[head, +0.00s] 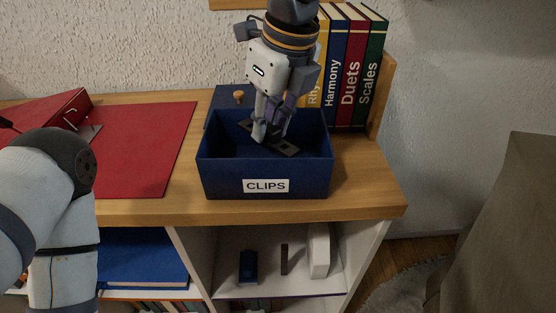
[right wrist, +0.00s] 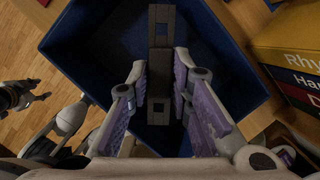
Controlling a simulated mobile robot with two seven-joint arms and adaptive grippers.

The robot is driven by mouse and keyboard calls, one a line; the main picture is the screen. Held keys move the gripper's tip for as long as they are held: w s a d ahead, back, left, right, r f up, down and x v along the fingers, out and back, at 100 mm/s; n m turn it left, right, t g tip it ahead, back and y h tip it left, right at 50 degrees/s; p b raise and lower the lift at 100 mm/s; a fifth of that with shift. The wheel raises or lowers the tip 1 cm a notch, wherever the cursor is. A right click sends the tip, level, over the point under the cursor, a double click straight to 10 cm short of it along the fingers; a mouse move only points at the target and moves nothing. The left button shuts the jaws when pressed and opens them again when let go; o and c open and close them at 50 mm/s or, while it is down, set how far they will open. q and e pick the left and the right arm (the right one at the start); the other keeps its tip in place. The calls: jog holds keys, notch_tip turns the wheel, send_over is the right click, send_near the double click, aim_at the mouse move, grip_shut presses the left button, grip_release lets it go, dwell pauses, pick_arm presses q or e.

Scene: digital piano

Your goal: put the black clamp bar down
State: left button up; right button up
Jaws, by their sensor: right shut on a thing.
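The black clamp bar (head: 283,146) is a flat dark strip with square holes near its ends, also seen in the right wrist view (right wrist: 159,73). My right gripper (head: 268,138) points down into the blue CLIPS box (head: 222,179) and is shut on the middle of the bar, with one finger on each side in the right wrist view (right wrist: 160,85). The bar lies within the box opening, tilted in the head view. I cannot tell whether it touches the box floor.
Upright books (head: 353,70) stand behind the box at the right. A blue piece with a round knob (head: 238,96) is behind the box. A red mat (head: 150,150) and a red case (head: 50,113) lie to the left. Wooden desktop (head: 365,190) is bare right of the box.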

aim_at(275, 130)
notch_tip(275, 130, down, 7)
jog(key=shift+r, duration=0.2)
jog(key=o, duration=0.9)
jog(key=shift+f, duration=0.15)
jog(key=shift+o, duration=0.2)
jog(key=p+v, duration=0.1)
jog(key=v, duration=1.1)
jog(key=shift+w+a, duration=0.1)
jog(key=shift+w, duration=0.05)
